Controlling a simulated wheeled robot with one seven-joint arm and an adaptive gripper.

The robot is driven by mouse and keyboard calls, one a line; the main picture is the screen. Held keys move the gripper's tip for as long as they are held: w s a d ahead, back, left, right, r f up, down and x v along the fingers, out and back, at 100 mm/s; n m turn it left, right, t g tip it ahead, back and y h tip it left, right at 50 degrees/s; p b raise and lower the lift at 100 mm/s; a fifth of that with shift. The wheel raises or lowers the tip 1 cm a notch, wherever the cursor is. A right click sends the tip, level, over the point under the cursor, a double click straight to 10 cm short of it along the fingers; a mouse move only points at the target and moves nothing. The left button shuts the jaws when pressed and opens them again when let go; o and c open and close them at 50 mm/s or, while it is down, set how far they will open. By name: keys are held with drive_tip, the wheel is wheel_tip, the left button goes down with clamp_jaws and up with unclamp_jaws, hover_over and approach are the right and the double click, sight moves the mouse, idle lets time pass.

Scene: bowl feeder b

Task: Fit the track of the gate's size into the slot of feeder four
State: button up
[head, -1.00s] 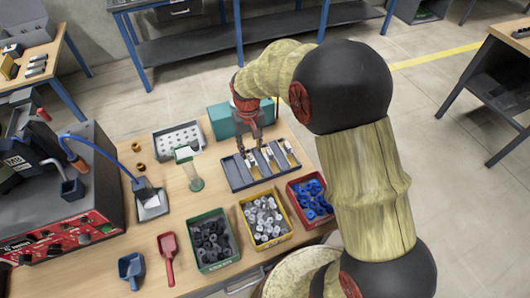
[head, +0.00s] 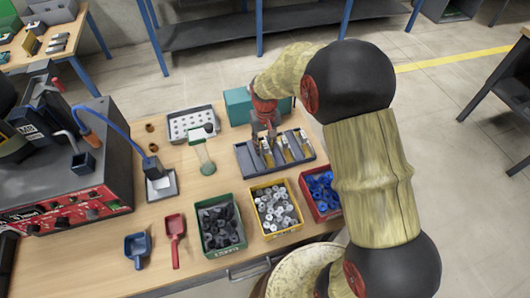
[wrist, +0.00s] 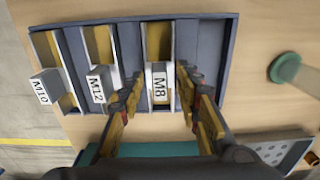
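A dark grey slotted tray (head: 246,168) holds three tracks, yellow inside with pale sides. In the wrist view they read M10 (wrist: 41,90), M12 (wrist: 97,90) and M8 (wrist: 159,82). The tray also shows in the wrist view (wrist: 205,55), with an empty slot right of M8. My gripper (wrist: 161,88) is open, one finger on either side of the M8 track's labelled end, with gaps visible. In the head view my gripper (head: 264,134) is low over the tray's back left part.
A teal box (head: 239,104) stands behind the tray. A pale green stand (head: 203,158) is to its left. Green (head: 222,250), yellow (head: 275,234) and red (head: 325,213) parts bins line the front. A red-fronted machine (head: 72,212) fills the left.

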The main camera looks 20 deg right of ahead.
drive_tip(key=shift+c, duration=1.2)
clamp_jaws()
drive_tip(key=shift+r, duration=0.1)
